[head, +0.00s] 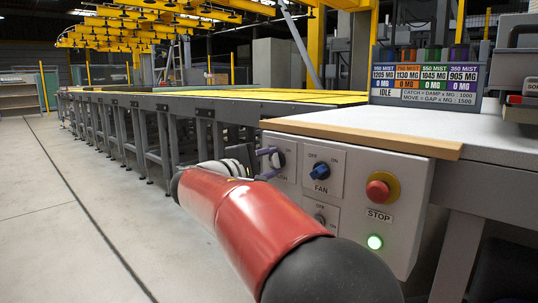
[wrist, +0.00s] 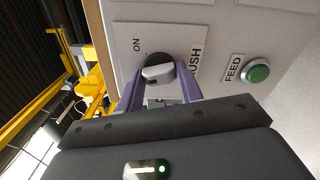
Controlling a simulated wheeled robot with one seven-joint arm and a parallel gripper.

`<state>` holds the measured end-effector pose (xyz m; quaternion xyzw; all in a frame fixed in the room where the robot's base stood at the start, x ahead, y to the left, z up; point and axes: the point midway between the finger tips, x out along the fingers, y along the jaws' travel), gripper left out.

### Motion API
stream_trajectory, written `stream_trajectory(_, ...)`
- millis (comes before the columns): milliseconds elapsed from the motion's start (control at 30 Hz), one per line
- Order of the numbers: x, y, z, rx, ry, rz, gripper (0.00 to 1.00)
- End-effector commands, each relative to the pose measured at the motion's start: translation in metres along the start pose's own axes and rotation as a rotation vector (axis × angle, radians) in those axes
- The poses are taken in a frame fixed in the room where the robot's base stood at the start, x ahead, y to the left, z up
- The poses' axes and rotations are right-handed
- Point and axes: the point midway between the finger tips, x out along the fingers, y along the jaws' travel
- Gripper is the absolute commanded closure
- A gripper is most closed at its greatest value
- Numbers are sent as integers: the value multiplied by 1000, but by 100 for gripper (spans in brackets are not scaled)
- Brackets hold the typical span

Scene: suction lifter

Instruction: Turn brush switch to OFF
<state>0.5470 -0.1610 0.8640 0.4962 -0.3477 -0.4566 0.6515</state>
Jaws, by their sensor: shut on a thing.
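The brush switch has a dark round knob with a pale grip bar, which shows in the wrist view (wrist: 157,71) on a white plate. An ON label is beside it, and the plate's name is partly covered, reading "USH". In the head view the brush switch (head: 279,159) is at the panel's left end. My gripper (head: 272,163) has its purple fingers on either side of the knob, shut on it; the wrist view also shows my gripper (wrist: 159,80). The OFF label is not readable here, and I cannot tell which setting the knob points to.
The fan switch (head: 319,171) with a blue knob is just right. Another switch (head: 320,218) is below it. A wooden edge (head: 370,138) overhangs the panel. Open floor lies left.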

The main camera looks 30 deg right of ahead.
Motion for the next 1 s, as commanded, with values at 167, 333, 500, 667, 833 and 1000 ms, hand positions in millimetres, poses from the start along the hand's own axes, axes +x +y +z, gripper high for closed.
stream_trajectory(167,0,2,0,-165,1,-2,87)
stream_trajectory(333,0,1,0,-301,2,-2,87)
stream_trajectory(500,-1,0,0,-409,2,-2,87)
stream_trajectory(667,-1,-1,0,-477,2,-1,87)
stream_trajectory(833,-1,-2,0,-517,2,-1,87)
stream_trajectory(1000,0,-3,0,-534,2,-1,87)
